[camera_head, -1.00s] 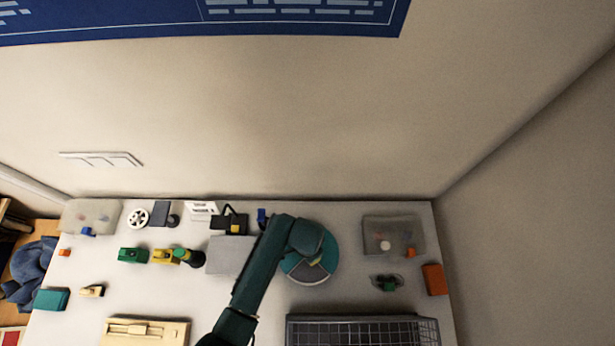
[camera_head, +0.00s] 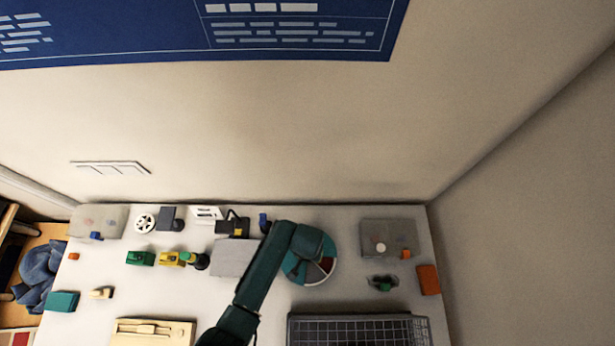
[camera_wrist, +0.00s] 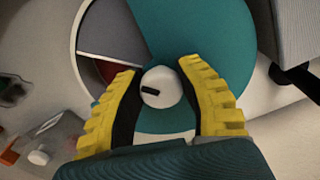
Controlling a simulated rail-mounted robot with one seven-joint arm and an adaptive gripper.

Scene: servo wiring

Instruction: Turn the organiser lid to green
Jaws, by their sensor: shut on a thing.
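The round organiser (camera_head: 328,246) stands on the table just right of my arm, which covers part of it in the head view. Its teal lid (camera_wrist: 215,35) fills much of the wrist view. A wedge-shaped opening at the upper left of the lid shows a grey compartment (camera_wrist: 112,28) and a narrower dark red one (camera_wrist: 108,68). No green compartment shows there. A white knob (camera_wrist: 160,78) with a black mark sits at the lid's centre. My gripper (camera_wrist: 161,88) is shut on this knob, one yellow finger on each side.
A clear grey box (camera_head: 375,232) and an orange block (camera_head: 428,279) lie right of the organiser. A wire basket (camera_head: 360,330) is in front. A grey slab (camera_head: 232,257) lies left of my arm. Green (camera_head: 139,258) and yellow (camera_head: 170,259) parts are farther left.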

